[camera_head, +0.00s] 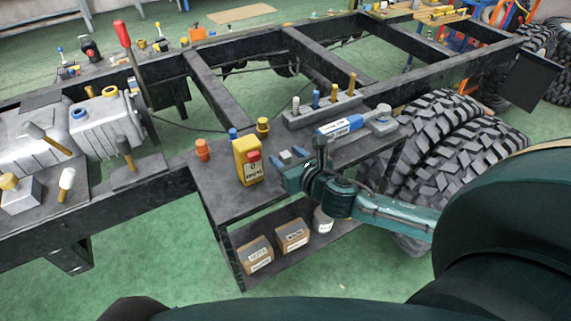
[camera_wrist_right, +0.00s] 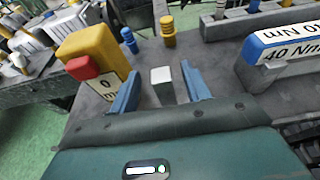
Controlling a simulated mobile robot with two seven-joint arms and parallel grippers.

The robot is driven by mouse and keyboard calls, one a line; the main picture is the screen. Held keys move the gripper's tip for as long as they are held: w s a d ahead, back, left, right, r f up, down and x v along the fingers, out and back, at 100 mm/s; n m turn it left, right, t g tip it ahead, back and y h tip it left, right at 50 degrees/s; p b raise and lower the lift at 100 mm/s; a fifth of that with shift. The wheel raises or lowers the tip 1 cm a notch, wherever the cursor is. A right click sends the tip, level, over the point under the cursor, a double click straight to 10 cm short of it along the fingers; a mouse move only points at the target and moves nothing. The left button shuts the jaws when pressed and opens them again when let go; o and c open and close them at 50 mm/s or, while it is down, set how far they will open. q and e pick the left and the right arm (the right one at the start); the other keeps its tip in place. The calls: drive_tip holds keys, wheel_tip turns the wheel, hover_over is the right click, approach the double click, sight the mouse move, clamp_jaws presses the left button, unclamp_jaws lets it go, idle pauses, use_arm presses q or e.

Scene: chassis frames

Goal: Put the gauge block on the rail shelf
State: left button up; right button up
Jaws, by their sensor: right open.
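My right gripper (camera_head: 290,161) is open over the dark top of a two-level stand (camera_head: 212,188). In the right wrist view, a small pale grey block (camera_wrist_right: 162,80), which looks like the gauge block, stands between its two blue fingers (camera_wrist_right: 159,90). Gaps show on both sides of the block, so the fingers are apart from it. In the head view the block (camera_head: 285,156) is partly hidden by the gripper. The stand adjoins the dark frame rail (camera_head: 180,160); I cannot tell which surface is the rail shelf. My left gripper is not in view.
A yellow tester with a red button (camera_head: 247,160) stands left of the gripper. A blue-and-white torque tool (camera_head: 341,127) lies to the right. A pin rack (camera_head: 322,111) stands behind. Boxes (camera_head: 290,237) sit on the lower level. Large tyres (camera_head: 440,150) are at right.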

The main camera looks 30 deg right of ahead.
sight(287, 157)
drive_tip(key=x, duration=0.3)
drive_tip(key=shift+w, duration=0.2)
clamp_jaws()
idle(0.3)
